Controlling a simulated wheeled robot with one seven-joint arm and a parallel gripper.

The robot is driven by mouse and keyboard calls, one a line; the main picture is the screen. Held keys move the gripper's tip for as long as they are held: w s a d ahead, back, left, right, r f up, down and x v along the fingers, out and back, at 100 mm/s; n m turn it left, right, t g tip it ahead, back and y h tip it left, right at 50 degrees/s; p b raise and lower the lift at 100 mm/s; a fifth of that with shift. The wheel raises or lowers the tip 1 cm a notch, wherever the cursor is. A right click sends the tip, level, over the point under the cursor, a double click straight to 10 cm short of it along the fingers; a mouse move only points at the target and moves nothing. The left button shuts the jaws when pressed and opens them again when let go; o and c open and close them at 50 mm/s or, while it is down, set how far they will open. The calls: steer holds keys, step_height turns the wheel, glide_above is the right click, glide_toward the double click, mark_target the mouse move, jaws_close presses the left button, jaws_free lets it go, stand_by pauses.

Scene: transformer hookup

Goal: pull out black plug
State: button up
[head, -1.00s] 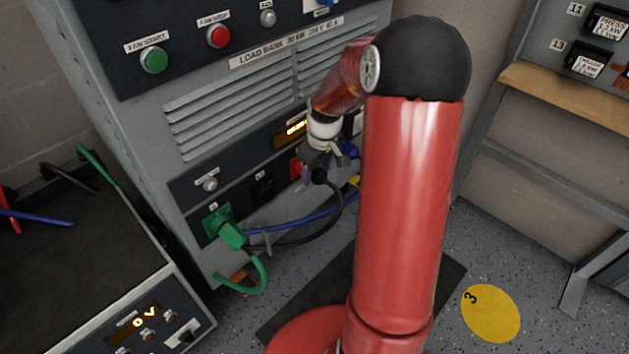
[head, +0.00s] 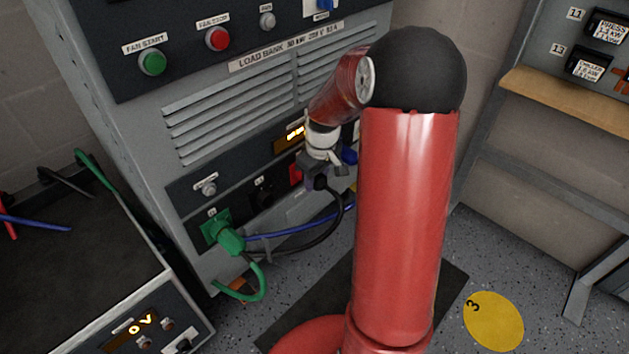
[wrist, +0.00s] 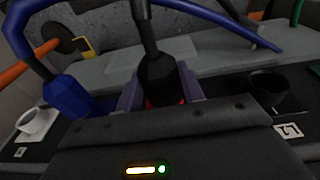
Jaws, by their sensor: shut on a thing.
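The black plug (wrist: 157,82) sits between the two fingers of my gripper (wrist: 159,90) in the wrist view, with its black cable rising from the back. My gripper is shut on it. Red of the red socket shows just past the plug's end, and I cannot tell how far the plug is in it. In the head view my gripper (head: 318,172) is at the lower panel of the load bank, and the black plug (head: 320,183) shows beneath it. The red socket (head: 296,174) is partly visible to its left.
An empty black socket (head: 262,191) is left of my gripper, also in the wrist view (wrist: 268,86). A green plug (head: 226,234) is in the socket further left. A blue plug (wrist: 70,98) is close on the other side. Blue, black and green cables hang below.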

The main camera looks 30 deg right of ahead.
steer(key=shift+a+f+t+h+b, duration=0.15)
steer(key=shift+t+h+b, duration=0.35)
steer(key=shift+h+b, duration=1.85)
steer(key=shift+s+y+b, duration=0.1)
steer(key=shift+y+b, duration=0.65)
steer(key=shift+b, duration=0.3)
steer(key=shift+a+h, duration=0.15)
steer(key=shift+h, duration=0.25)
steer(key=shift+t+h, duration=0.7)
steer(key=shift+h, duration=0.4)
